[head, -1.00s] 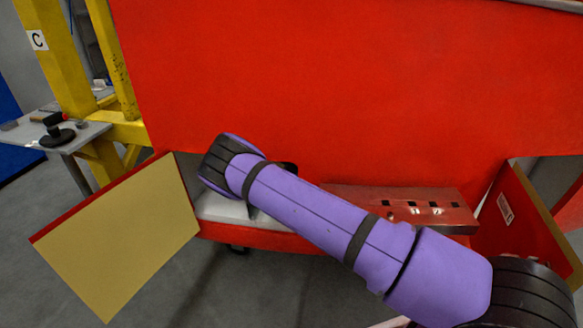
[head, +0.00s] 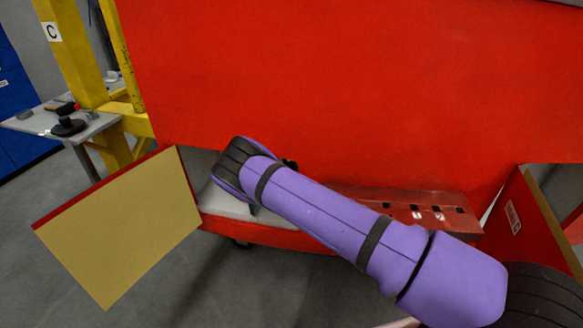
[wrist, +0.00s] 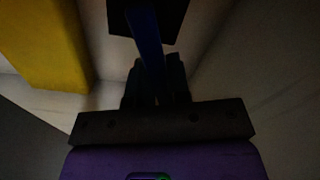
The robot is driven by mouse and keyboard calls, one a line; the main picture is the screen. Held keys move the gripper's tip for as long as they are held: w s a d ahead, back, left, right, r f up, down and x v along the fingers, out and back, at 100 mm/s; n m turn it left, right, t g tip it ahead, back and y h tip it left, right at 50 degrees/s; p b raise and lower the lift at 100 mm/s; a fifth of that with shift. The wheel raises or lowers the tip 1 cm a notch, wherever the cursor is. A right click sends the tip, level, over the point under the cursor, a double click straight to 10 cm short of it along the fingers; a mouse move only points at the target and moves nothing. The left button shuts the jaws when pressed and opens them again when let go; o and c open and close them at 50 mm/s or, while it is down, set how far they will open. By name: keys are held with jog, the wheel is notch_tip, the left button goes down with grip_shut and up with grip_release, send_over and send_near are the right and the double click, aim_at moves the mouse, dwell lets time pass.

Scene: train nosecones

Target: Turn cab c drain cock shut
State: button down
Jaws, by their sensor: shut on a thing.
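The cab is a large red nosecone (head: 330,90), with the letter C on a sign (head: 53,31) on the yellow frame beside it. My purple arm reaches into an open recess low in its front, and the arm hides my gripper in the head view. In the dark wrist view, my gripper (wrist: 155,88) is shut on a blue lever (wrist: 149,45), which looks like the drain cock's handle. The lever runs up from between the fingers to a dark block (wrist: 172,20). The cock's body is not clear.
An open flap (head: 120,230) with a tan inner face hangs left of the recess. A second open flap (head: 522,215) stands at the right. A yellow block (wrist: 45,40) is close at the left of my gripper. A grey table (head: 62,122) stands at the far left.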

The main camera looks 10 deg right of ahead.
jog(key=shift+w+a+f+m, duration=0.15)
jog(key=shift+a+m, duration=0.15)
jog(key=shift+m, duration=0.45)
jog(key=shift+w+a+m, duration=0.2)
jog(key=shift+a+m, duration=0.15)
jog(key=shift+m, duration=0.45)
jog(key=shift+w+a+f+m, duration=0.15)
jog(key=shift+a+m, duration=0.15)
jog(key=shift+m, duration=0.45)
jog(key=c, duration=1.1)
grip_release()
jog(key=shift+r, duration=0.1)
jog(key=v, duration=1)
jog(key=shift+s+a, duration=0.2)
jog(key=shift+s, duration=0.15)
